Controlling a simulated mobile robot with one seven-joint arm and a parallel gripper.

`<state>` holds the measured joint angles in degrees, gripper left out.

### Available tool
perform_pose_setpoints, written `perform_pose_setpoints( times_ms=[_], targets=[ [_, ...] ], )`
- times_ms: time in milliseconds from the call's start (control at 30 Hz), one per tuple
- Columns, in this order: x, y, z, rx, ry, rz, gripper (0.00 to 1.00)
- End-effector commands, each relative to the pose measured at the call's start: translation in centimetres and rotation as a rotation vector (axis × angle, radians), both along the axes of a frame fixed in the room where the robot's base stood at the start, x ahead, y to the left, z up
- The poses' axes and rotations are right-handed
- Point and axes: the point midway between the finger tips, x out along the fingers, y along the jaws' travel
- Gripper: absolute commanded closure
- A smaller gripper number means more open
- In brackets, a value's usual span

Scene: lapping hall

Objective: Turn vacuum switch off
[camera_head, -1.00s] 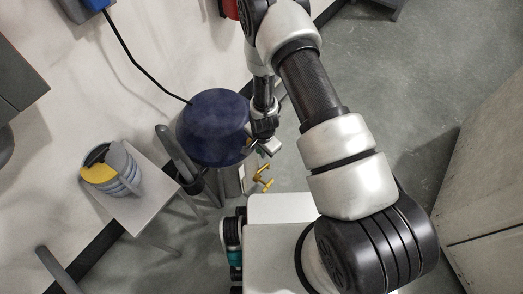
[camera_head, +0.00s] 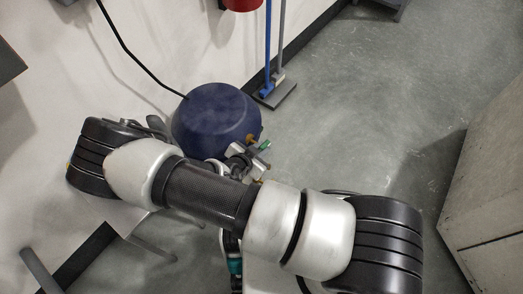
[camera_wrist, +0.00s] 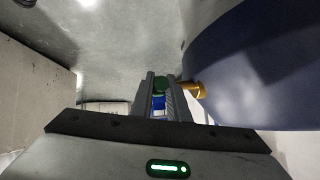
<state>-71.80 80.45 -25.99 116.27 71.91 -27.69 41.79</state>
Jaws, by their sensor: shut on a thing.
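The vacuum (camera_head: 207,126) is a dark navy, rounded drum standing by the wall in the head view. Its curved side (camera_wrist: 250,60) fills the right of the wrist view. A brass stem (camera_wrist: 190,89) sticks out from that side. My gripper (camera_wrist: 160,88) is beside the stem, its two fingers shut on a small green and blue piece (camera_wrist: 160,84). The green end (camera_head: 265,145) also shows in the head view. Whether this piece is the switch, and whether it is joined to the stem, I cannot tell. My forearm hides part of the drum's front.
A black cord (camera_head: 133,57) runs from the drum up the wall. A blue and grey pole stand (camera_head: 279,93) is behind it on the right. A large grey cabinet (camera_head: 480,180) stands at the right edge. The floor between is clear.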

Motion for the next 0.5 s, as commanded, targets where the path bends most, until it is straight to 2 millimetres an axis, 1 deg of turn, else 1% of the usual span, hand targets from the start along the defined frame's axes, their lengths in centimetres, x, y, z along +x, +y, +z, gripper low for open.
perform_pose_setpoints(
  times_ms=[200, 500],
  targets=[
    [0.11, 0.07, -0.07, -0.049, -0.064, 0.003, 1.00],
    [0.15, 0.08, -0.03, -0.067, -0.090, 0.000, 1.00]
  ],
)
